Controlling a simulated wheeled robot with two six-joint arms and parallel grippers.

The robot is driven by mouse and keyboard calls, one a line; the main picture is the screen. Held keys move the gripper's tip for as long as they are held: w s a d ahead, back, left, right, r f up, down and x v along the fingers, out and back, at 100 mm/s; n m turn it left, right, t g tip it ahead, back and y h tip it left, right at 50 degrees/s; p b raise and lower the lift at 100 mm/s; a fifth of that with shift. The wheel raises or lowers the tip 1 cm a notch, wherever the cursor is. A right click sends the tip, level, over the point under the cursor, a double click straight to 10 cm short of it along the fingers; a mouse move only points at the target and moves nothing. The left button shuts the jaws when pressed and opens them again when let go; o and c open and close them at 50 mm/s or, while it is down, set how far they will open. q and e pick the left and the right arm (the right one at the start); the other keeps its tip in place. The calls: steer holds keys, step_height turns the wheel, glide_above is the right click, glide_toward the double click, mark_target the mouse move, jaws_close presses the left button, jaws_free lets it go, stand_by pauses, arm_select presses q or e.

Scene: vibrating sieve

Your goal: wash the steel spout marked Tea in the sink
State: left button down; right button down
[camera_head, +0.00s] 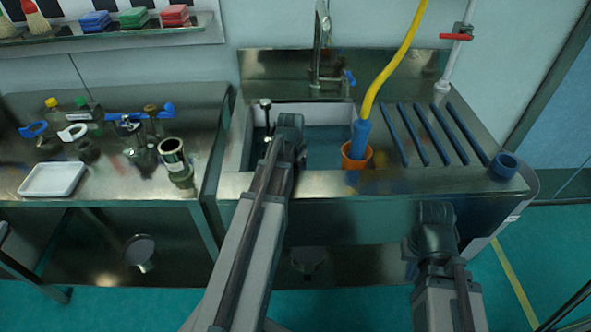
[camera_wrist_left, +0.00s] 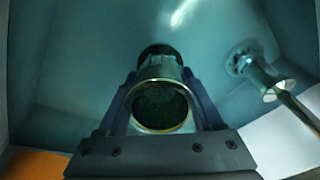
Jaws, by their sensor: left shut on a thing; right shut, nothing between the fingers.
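My left gripper (camera_wrist_left: 163,98) is shut on a steel spout (camera_wrist_left: 160,72), a short round tube with a dark open end. In the left wrist view it is held over the teal basin floor; no marking on it can be read. In the head view my left gripper (camera_head: 290,125) reaches into the left part of the sink (camera_head: 328,155), and its own wrist hides the spout. I cannot tell whether the spout touches water. My right gripper (camera_head: 435,212) is low in front of the sink's front panel, shut and empty.
A metal rod (camera_head: 266,112) stands at the basin's left side. The faucet (camera_head: 318,65) is behind. The left bench holds a steel cylinder (camera_head: 174,160) and a white tray (camera_head: 52,180).

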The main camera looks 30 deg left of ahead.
stand_by(0.4)
arm_select(q)
steer(key=w+p+v, duration=0.2)
steer(key=p+v, duration=0.9)
steer(key=p, duration=0.1)
steer(key=w+a+r+p+v, duration=0.1)
steer(key=w+p+v, duration=0.2)
steer(key=p+v, duration=0.9)
steer(key=shift+a+r, duration=0.3)
steer(key=shift+r, duration=0.05)
steer(key=shift+w, duration=0.15)
